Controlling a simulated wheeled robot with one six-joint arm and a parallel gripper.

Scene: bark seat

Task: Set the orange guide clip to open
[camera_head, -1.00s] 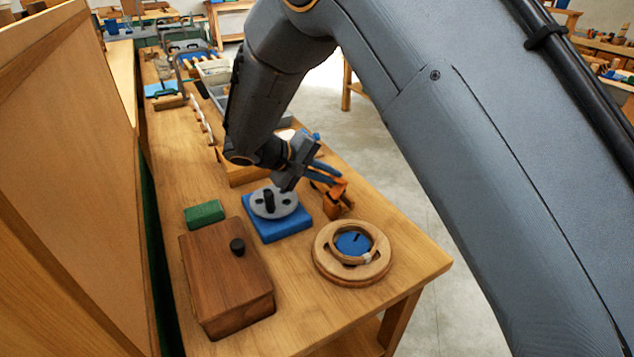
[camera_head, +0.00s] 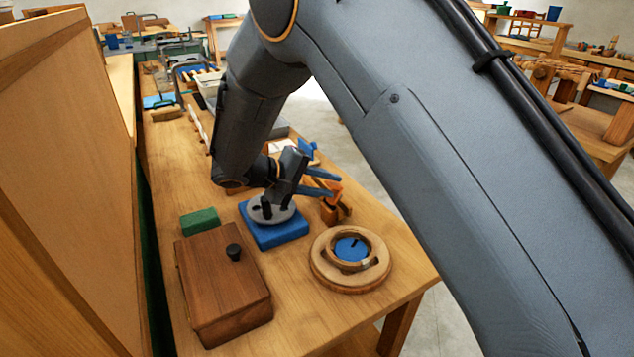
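The orange guide clip (camera_head: 331,213) stands on the bench near its right edge, behind the round wooden ring piece. Its upper orange part shows at the tips of my gripper's blue fingers. My gripper (camera_head: 335,185) reaches in from the left with its two fingers spread and a gap between them. The fingertips are close to the clip's upper part; I cannot tell whether they touch it. Part of the clip is hidden behind the fingers.
A blue block with a grey disc (camera_head: 274,234) sits just left of and below my gripper. The wooden ring piece (camera_head: 322,266), a brown box with a black knob (camera_head: 220,285) and a green block (camera_head: 200,221) are nearer. A wooden panel (camera_head: 65,150) rises at left.

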